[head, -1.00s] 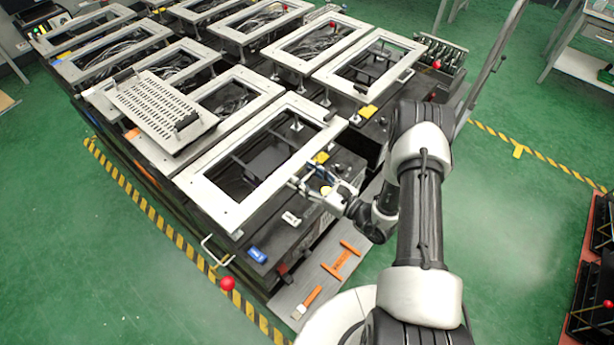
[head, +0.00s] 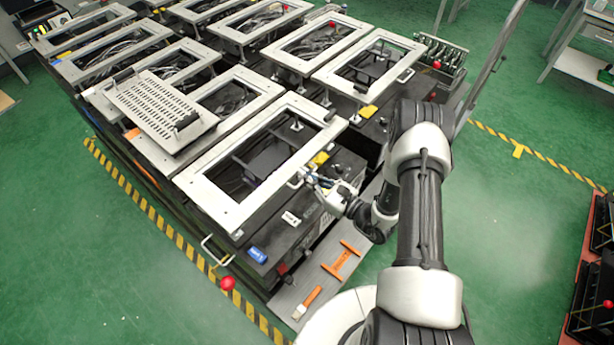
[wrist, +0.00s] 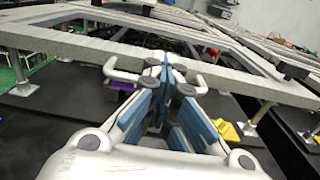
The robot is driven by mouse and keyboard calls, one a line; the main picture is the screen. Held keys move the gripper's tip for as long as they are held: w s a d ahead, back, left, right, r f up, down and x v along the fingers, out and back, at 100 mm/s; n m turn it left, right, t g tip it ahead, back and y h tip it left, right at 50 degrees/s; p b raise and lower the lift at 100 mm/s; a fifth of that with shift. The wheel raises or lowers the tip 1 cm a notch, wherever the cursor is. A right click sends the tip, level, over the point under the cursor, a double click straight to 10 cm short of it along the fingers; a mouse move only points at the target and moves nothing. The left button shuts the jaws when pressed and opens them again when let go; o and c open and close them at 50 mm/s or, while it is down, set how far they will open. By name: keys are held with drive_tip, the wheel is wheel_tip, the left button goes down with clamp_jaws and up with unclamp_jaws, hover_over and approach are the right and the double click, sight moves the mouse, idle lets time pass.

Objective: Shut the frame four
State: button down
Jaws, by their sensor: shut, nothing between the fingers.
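The nearest pale rectangular frame (head: 205,190) is raised above its dark box, with metal posts (wrist: 264,112) under it in the wrist view. No number is readable, so I cannot tell from a label which is frame four. A pale handle (wrist: 122,75) sticks out from the frame's near edge (wrist: 90,47). My gripper (head: 308,176) is at this handle, and in the wrist view the fingers (wrist: 167,75) are together in front of its middle, with handle ends showing on both sides. The fingers hide the handle's middle. Contact cannot be told.
Several similar raised frames (head: 368,68) stand behind and left, one carrying a perforated plate (head: 155,105). A red-knobbed lever (head: 228,283) sticks out at the front left. A blue item (head: 257,255) and a yellow item (wrist: 228,131) lie on the box.

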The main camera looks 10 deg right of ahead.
drive_tip(key=shift+r, duration=0.1)
idle(0.3)
wheel_tip(320, 180, up, 2)
drive_tip(key=shift+r+g+p, duration=0.1)
drive_tip(key=shift+g+p, duration=0.2)
drive_tip(key=shift+p, duration=0.85)
drive_tip(key=shift+f, duration=0.2)
drive_tip(key=c, duration=2.4)
unclamp_jaws()
drive_tip(key=shift+c, duration=0.4)
unclamp_jaws()
drive_tip(key=shift+w, duration=0.1)
drive_tip(key=shift+f, duration=0.1)
